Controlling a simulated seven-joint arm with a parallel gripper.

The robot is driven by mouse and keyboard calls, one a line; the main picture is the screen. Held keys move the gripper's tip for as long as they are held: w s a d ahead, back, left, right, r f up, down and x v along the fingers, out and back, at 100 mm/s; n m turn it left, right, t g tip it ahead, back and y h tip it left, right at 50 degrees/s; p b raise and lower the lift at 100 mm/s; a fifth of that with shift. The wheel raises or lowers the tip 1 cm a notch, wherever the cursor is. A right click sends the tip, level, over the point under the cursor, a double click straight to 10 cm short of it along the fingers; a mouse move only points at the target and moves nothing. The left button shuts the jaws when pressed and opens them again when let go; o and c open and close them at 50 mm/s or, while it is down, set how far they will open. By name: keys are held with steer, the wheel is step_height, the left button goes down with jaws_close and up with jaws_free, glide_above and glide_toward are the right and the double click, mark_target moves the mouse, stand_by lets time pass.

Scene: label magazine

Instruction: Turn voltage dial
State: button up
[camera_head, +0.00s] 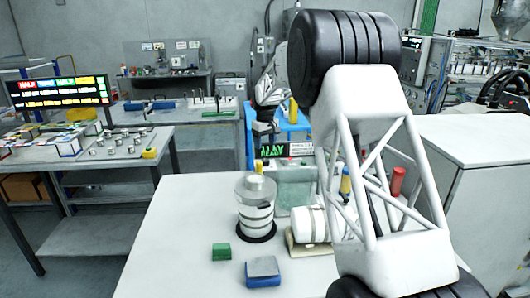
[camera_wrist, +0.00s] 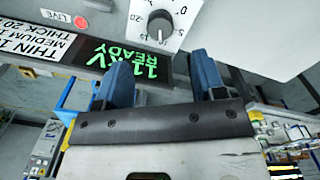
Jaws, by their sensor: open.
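The voltage dial (camera_wrist: 160,22) is a dark round knob with a pale pointer mark on a white plate with numbers. It is at the top of the wrist view. My gripper (camera_wrist: 163,68) has two blue fingers spread apart with nothing between them. The dial appears beyond the gap between the fingertips, and I see no contact. In the head view my white arm covers much of the right side, and I cannot make out the dial there.
A dark display (camera_wrist: 130,62) with green text sits beside the dial, close to the left finger. A LIVE label with a red button (camera_wrist: 80,21) is farther left. The white table (camera_head: 180,235) holds a striped cylinder (camera_head: 256,210), a green block (camera_head: 221,252) and a blue-grey block (camera_head: 262,273).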

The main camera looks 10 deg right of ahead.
mark_target(265, 160)
steer(key=m, duration=0.2)
steer(key=m+h, duration=0.1)
steer(key=m, duration=0.1)
steer(key=shift+s+a+f+t, duration=0.2)
steer(key=shift+s+t, duration=0.1)
steer(key=shift+s, duration=0.05)
steer(key=m, duration=0.3)
steer(key=shift+s+a+m+t+h, duration=0.25)
steer(key=shift+m+t+h, duration=0.05)
steer(key=shift+h, duration=0.1)
steer(key=m, duration=0.2)
steer(key=a+m+t, duration=0.1)
steer(key=m, duration=0.2)
steer(key=s+m+h, duration=0.1)
steer(key=m, duration=0.1)
steer(key=shift+a+f+m+t, duration=0.1)
steer(key=shift+a+m+t, duration=0.1)
steer(key=shift+m+t, duration=0.15)
steer(key=shift+f, duration=0.1)
steer(key=shift+x, duration=3.8)
steer(key=shift+d, duration=0.15)
